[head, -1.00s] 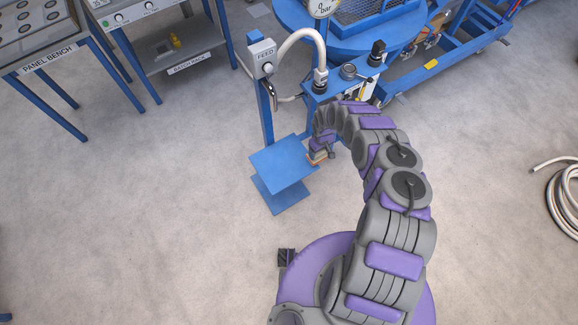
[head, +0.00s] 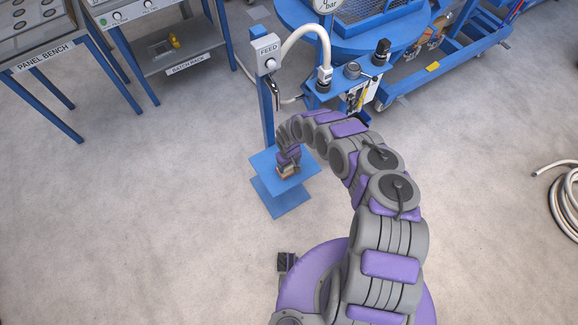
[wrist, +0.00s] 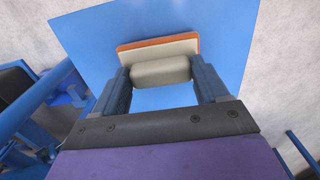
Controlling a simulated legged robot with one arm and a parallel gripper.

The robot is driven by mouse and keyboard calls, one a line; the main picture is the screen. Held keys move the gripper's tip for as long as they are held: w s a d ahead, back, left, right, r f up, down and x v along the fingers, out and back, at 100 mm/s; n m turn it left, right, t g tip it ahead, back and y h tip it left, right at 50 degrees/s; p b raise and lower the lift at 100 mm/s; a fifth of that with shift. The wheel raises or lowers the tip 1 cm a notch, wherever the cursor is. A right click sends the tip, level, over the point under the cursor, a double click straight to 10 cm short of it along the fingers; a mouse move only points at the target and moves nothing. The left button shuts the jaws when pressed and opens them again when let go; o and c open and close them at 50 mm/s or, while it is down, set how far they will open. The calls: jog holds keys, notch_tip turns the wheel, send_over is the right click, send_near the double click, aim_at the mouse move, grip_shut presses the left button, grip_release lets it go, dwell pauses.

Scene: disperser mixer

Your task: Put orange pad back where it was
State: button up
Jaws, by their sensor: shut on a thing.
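My gripper (wrist: 160,73) is shut on the orange pad (wrist: 135,45), with one finger at each side of its pale rounded block. The pad has a cream layer and a thin orange edge on the far side in the wrist view. The blue plate (wrist: 85,35) of a small stand lies behind the pad there. In the head view my gripper (head: 288,166) is over the middle of the blue stand (head: 264,163), with a little of the pad (head: 286,176) showing under it. I cannot tell whether the pad touches the plate.
The blue post with the FEED box (head: 266,52) and its nozzle stand just behind the stand. A blue machine (head: 345,80) with a hose is at the back right. Open floor lies to the left, and a coiled hose (head: 562,200) lies at far right.

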aim_at(290, 166)
jog(key=shift+d+f, duration=0.1)
jog(key=shift+f, duration=0.45)
jog(key=shift+d+r, duration=0.1)
jog(key=shift+d, duration=0.1)
jog(key=o, duration=1)
jog(key=shift+a, duration=0.15)
notch_tip(290, 166, up, 12)
jog(key=p, duration=0.4)
